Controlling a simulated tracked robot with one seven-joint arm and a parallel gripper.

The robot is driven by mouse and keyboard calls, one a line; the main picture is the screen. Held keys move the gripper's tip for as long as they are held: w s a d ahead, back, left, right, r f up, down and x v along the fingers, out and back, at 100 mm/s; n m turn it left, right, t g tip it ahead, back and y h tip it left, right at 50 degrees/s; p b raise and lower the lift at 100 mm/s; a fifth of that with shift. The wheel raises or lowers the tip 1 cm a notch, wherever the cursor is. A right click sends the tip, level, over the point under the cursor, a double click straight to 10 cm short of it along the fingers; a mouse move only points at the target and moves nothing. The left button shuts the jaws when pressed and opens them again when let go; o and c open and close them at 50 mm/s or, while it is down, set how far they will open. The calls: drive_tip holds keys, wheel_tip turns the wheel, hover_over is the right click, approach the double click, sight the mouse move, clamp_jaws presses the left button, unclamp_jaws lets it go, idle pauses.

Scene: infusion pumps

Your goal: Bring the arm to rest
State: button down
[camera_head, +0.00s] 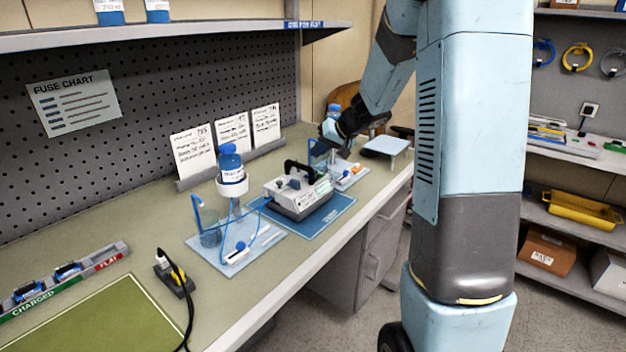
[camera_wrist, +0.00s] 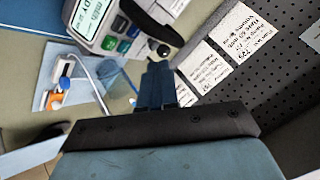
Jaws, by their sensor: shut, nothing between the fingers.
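My arm reaches over the far part of the bench in the head view. My gripper (camera_head: 322,148) is beyond the grey infusion pump (camera_head: 298,192), above the bench. In the wrist view my gripper's blue fingers (camera_wrist: 156,82) are together with nothing between them. The pump, with its black carry handle, sits on a blue mat (camera_head: 338,217). Part of the pump (camera_wrist: 103,22) shows at the top left of the wrist view, beyond the fingertips. I cannot tell from these views how high the gripper is above the bench.
A tray (camera_head: 238,263) with tubing and a blue-capped bottle (camera_head: 231,165) stands left of the pump. Another tray (camera_head: 357,174) lies near my gripper. Written cards (camera_head: 194,150) stand along the pegboard (camera_head: 150,90). A shelf (camera_head: 190,33) overhangs the bench. The bench front is mostly clear.

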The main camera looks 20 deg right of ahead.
drive_tip(key=s+a+r+n+g+h, duration=0.1)
drive_tip(key=s+a+r, duration=0.2)
drive_tip(key=s+r, duration=0.35)
drive_tip(key=s+a+r+g, duration=0.1)
drive_tip(key=s+a+r, duration=0.15)
drive_tip(key=s, duration=0.75)
drive_tip(key=s+d+r+h, duration=0.1)
drive_tip(key=s+d+h, duration=0.1)
drive_tip(key=s, duration=0.8)
drive_tip(key=s+d+r+h, duration=0.1)
drive_tip(key=s+d+h, duration=0.1)
drive_tip(key=s, duration=0.8)
drive_tip(key=shift+r+t+h, duration=0.25)
drive_tip(key=shift+t+h, duration=0.15)
drive_tip(key=shift+h, duration=0.2)
